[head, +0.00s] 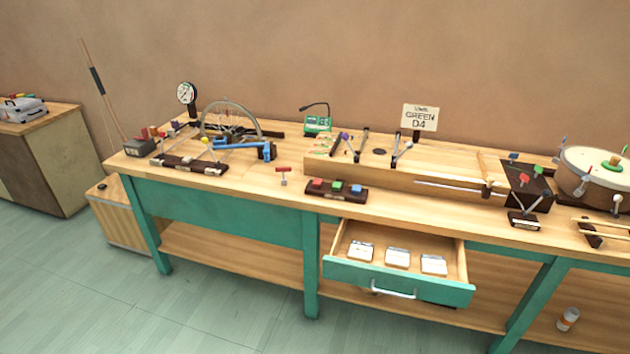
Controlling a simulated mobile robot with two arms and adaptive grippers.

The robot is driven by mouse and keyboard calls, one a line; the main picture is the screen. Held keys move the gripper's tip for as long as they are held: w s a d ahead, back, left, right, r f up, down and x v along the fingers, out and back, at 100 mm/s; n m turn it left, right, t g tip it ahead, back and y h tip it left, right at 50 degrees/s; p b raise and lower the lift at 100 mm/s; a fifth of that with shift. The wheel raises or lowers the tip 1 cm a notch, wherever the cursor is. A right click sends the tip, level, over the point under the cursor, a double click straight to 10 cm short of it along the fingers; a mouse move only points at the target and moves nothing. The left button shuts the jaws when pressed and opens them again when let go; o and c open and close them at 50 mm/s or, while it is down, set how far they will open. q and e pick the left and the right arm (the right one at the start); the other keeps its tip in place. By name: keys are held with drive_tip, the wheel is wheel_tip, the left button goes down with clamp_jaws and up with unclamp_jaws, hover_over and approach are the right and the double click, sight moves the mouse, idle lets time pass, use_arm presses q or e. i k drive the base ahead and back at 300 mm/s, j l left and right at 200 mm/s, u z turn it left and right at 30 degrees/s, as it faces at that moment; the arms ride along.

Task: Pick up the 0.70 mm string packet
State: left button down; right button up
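Three small whitish packets lie in a row inside an open drawer (460,262) under the workbench: a left packet (360,251), a middle packet (398,258) and a right packet (433,265). They lie apart from one another on the drawer floor. Their labels are too small to read, so I cannot tell which one is 0.70 mm. The drawer has a green front with a pale handle. Neither of my grippers shows in the head view.
The workbench (262,187) carries a wheel (230,118), a block with coloured pieces (336,190), a long wooden box (400,178), a sign (420,118) reading "GREEN D4" and a drum (590,175). The drawer juts out from the bench front. Floor in front is clear.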

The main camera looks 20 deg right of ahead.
sight(396, 257)
drive_tip(key=z, duration=1.05)
